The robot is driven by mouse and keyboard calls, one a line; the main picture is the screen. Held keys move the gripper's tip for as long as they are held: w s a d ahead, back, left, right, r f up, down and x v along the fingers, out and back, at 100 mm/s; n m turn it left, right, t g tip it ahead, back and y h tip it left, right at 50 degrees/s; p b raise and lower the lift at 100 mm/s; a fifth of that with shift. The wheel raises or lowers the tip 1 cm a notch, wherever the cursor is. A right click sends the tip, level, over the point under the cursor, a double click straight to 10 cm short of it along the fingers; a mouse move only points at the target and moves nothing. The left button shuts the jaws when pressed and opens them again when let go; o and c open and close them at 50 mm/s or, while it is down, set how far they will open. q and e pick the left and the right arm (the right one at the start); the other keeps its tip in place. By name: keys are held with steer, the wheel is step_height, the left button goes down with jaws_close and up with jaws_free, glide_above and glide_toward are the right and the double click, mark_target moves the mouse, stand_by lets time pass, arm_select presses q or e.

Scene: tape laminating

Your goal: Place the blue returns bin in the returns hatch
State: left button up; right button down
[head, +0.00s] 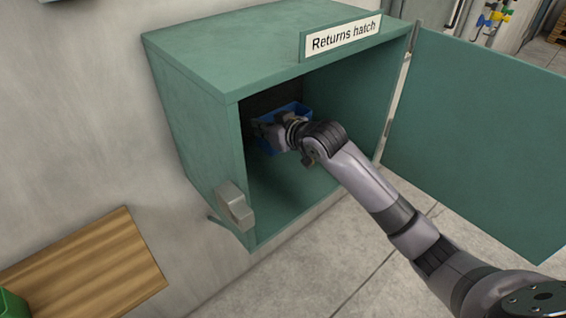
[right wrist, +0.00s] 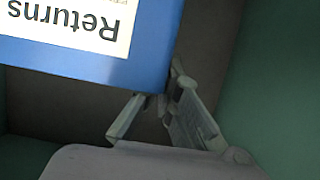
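The blue returns bin (head: 296,107) is inside the green returns hatch (head: 190,105), toward its back, partly hidden by my right gripper (head: 272,130). In the right wrist view the bin (right wrist: 150,62) fills the upper left, and its white "Returns" label reads upside down. My right gripper (right wrist: 160,98) has one finger on each side of the bin's edge near a corner and appears closed on it. Whether the bin touches the hatch floor cannot be told. My left gripper is not in view.
The hatch door (head: 475,140) stands wide open to the right. A grey latch block (head: 234,206) sits on the hatch's left front edge. A wooden board (head: 90,270) and part of a green object (head: 12,304) are at the lower left.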

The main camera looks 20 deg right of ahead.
mark_target(263, 151)
step_height(263, 151, down, 6)
steer(key=shift+w+r+p, duration=0.15)
steer(key=shift+r+p, duration=0.05)
steer(key=shift+p, duration=0.2)
step_height(263, 151, down, 4)
steer(key=shift+r, duration=0.15)
steer(key=shift+f, duration=0.4)
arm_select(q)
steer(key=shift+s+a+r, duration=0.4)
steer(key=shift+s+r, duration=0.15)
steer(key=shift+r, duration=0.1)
arm_select(e)
steer(key=shift+f, duration=0.1)
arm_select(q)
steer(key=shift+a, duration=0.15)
arm_select(e)
steer(key=shift+f, duration=0.1)
steer(key=c, duration=1.8)
jaws_free()
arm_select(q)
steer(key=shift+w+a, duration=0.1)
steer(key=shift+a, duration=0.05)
